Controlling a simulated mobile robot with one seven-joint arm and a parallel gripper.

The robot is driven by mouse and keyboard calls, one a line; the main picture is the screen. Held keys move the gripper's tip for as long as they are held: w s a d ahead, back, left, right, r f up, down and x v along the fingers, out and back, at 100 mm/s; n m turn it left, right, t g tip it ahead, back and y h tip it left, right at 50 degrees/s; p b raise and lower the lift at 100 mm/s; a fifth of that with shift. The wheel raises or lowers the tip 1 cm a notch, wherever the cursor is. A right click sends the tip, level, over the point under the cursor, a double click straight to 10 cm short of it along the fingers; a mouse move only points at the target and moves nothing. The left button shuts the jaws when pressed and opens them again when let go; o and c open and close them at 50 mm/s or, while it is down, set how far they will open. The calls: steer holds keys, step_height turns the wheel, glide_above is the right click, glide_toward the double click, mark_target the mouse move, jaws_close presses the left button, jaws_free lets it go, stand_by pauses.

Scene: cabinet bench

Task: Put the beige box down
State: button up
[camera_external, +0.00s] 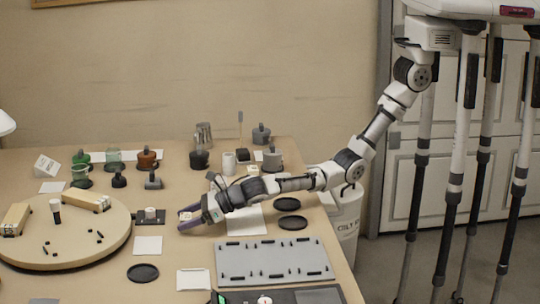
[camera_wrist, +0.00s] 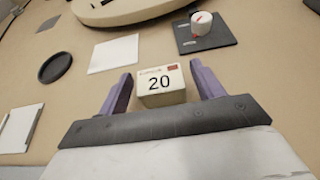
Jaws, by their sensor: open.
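The beige box (camera_wrist: 160,86) carries the number 20 and a small red mark. In the wrist view it sits upright on the table between the two purple fingers of my gripper (camera_wrist: 160,88). Gaps show between the box and the fingers on both sides. In the external view my gripper (camera_external: 186,218) is low over the table, right of the round wooden board, with the box (camera_external: 187,215) small and partly hidden at the fingers. My gripper is open.
A round wooden board (camera_external: 75,245) with boxes and small black pieces is at left. A dark pad with a white knob (camera_external: 150,215) is close by. White sheets (camera_external: 148,245), black discs (camera_external: 143,273) and a grey panel (camera_external: 272,262) lie around. Pots and cups stand at the back.

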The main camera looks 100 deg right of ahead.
steer(key=v, duration=1.1)
steer(key=shift+s+r, duration=0.1)
steer(key=shift+s, duration=0.2)
